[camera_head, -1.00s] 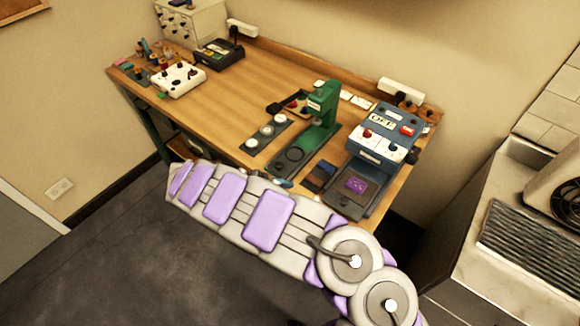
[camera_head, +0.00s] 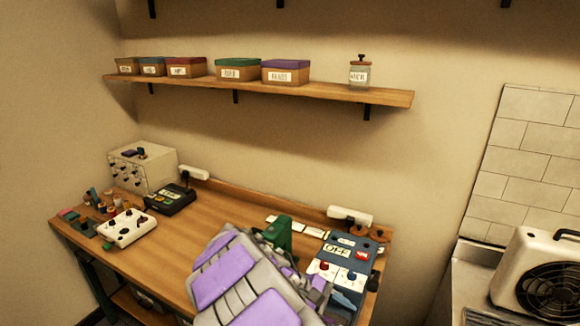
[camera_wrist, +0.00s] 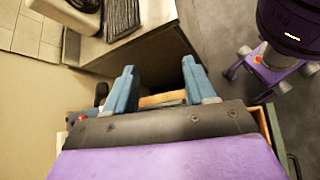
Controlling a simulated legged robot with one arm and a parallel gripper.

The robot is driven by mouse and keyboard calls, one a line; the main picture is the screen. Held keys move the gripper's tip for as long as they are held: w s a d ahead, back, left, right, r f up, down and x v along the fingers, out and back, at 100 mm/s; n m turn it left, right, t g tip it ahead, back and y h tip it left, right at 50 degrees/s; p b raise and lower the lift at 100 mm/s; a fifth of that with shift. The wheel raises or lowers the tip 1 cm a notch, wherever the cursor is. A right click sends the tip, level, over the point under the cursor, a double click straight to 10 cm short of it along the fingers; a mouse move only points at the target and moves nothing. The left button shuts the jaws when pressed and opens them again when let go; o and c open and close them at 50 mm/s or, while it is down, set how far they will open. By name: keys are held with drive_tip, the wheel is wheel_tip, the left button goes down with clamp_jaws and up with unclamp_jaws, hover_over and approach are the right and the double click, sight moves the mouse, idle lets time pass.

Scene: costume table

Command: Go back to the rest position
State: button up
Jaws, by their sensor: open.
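My gripper (camera_wrist: 159,65) is open and empty in the wrist view, with its two blue-grey fingers spread apart. Nothing sits between the fingers; the edge of the wooden table (camera_wrist: 165,99) shows behind them. In the head view my grey and purple arm rises at the bottom centre, in front of the table (camera_head: 175,240). The arm hides part of the table's front and most of the green press (camera_head: 284,232).
A blue control box (camera_head: 350,262) stands right of my arm. A white control box (camera_head: 126,228), a black device (camera_head: 170,199) and a drawer cabinet (camera_head: 143,168) stand at left. A shelf (camera_head: 390,98) with several boxes hangs above. A fan unit (camera_head: 535,270) is at right.

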drive_tip(key=s+d+r+m+y+b, duration=0.15)
drive_tip(key=s+d+m+y, duration=0.25)
drive_tip(key=s, duration=0.6)
drive_tip(key=s+d+r+m+y+p, duration=0.1)
drive_tip(key=s+d+r+m+y, duration=0.2)
drive_tip(key=s, duration=0.6)
drive_tip(key=s+a+f+m+y, duration=0.3)
drive_tip(key=s, duration=0.5)
drive_tip(key=shift+a+m+y+b, duration=0.3)
drive_tip(key=shift+a+y+b, duration=0.1)
drive_tip(key=shift+b, duration=0.05)
